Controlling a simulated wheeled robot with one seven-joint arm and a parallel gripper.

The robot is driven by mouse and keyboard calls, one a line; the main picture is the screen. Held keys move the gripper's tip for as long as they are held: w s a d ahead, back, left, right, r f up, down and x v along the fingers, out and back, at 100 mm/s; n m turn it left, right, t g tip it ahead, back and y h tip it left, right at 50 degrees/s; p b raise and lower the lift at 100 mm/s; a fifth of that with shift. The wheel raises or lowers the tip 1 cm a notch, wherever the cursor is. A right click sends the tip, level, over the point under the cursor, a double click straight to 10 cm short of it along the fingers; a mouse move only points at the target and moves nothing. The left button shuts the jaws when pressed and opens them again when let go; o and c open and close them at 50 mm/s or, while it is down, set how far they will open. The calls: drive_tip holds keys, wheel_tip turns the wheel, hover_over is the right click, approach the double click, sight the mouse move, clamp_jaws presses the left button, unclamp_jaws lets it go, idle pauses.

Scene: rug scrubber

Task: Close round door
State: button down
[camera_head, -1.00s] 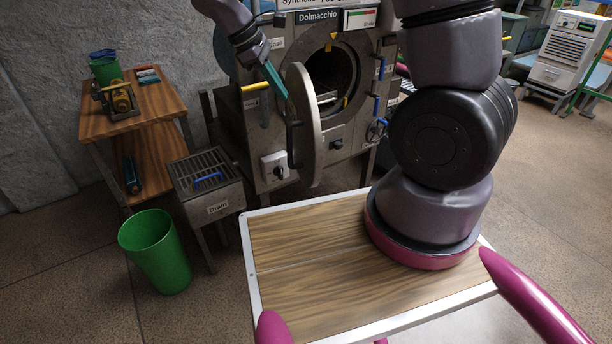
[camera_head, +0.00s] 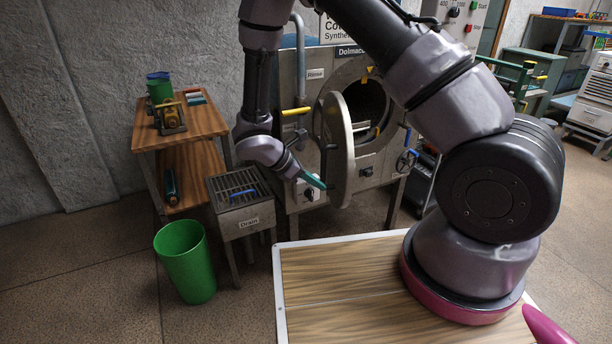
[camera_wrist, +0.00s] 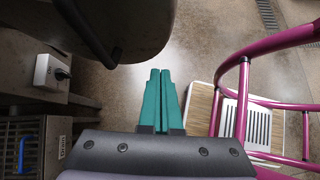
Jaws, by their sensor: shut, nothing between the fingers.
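The round door (camera_head: 338,150) is a grey metal disc that stands swung open at the front of the washing machine (camera_head: 305,125). The round opening (camera_head: 372,108) shows dark to its right. My gripper (camera_head: 314,181), with teal fingers, is shut and empty, low on the left side of the door, close to its lower edge. I cannot tell from the head view whether it touches. In the wrist view the fingers (camera_wrist: 160,98) are together, and the door's dark underside (camera_wrist: 135,25) with its curved handle (camera_wrist: 85,30) is above them, apart from the fingertips.
A drain box (camera_head: 240,205) with a grate stands left of the machine, with a green bin (camera_head: 186,262) before it. A wooden shelf table (camera_head: 180,130) stands further left. A white switch box (camera_wrist: 50,72) is on the machine front. Floor in front is partly clear.

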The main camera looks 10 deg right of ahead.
sight(344, 189)
drive_tip(key=shift+w+d+f, duration=0.15)
drive_tip(key=shift+d+f, duration=0.05)
drive_tip(key=shift+d, duration=0.7)
drive_tip(key=shift+w+d+f, duration=0.15)
drive_tip(key=shift+d+f, duration=0.05)
drive_tip(key=shift+d, duration=0.65)
drive_tip(key=shift+w+d+f, duration=0.15)
drive_tip(key=shift+d+f, duration=0.05)
drive_tip(key=shift+d, duration=0.7)
